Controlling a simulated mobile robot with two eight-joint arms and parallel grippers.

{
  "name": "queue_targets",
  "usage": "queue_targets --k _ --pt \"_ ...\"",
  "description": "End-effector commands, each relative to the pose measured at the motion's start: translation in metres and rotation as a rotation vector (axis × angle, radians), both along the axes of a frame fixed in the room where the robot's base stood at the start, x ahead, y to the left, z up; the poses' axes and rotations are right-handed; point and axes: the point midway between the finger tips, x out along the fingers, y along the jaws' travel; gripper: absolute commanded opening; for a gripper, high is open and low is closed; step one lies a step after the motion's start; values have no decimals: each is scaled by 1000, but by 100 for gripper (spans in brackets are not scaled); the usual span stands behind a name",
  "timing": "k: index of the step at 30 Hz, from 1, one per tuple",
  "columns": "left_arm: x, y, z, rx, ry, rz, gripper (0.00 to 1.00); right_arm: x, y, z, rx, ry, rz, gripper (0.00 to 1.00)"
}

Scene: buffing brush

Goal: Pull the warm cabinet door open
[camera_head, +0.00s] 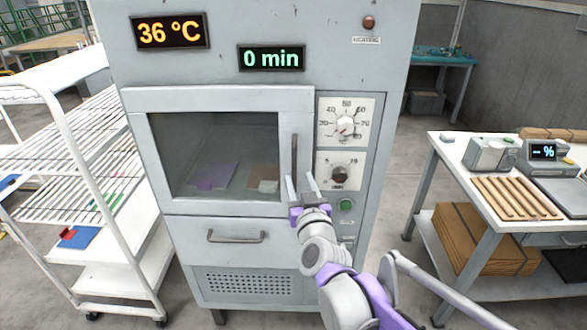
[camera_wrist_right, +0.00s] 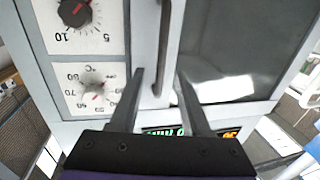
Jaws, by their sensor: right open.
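The warm cabinet (camera_head: 260,85) stands in the middle of the head view. Its windowed door (camera_head: 215,208) looks shut. The door's upright bar handle (camera_head: 294,155) is on the door's right side. My right gripper (camera_head: 302,180) is open near the lower part of the handle. In the right wrist view the picture is upside down, and the handle (camera_wrist_right: 163,48) lines up between the two open fingers (camera_wrist_right: 163,88). Whether the fingers touch the handle cannot be told. My left gripper is not in view.
Two dials (camera_head: 345,126) and a green button (camera_head: 346,205) sit right of the door. A drawer (camera_head: 190,233) is below it. A white rack cart (camera_head: 75,150) stands close at left. A table (camera_head: 455,145) with a wooden rack (camera_head: 515,197) stands at right.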

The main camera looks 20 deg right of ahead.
Motion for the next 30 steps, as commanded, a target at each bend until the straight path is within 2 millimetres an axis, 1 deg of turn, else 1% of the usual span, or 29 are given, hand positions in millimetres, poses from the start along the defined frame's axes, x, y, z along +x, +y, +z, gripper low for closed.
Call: queue_targets --k 1,3,9,12,15,23,27,29,30 --pt "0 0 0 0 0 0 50 11 -1 0 -1 1 -1 47" --pt "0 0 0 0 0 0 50 24 -2 0 -1 1 0 47" --pt "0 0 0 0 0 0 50 53 -5 0 0 1 0 47" --pt "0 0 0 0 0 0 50 61 -5 0 0 1 0 47" --pt "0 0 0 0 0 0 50 64 -5 0 0 1 1 47" --pt "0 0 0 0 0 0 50 65 -5 -1 0 1 1 47" --pt "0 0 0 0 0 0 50 65 -5 -1 0 1 1 22" --pt "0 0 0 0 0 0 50 65 -5 -1 0 1 1 11" --pt "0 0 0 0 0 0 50 65 -5 -1 0 1 1 4"
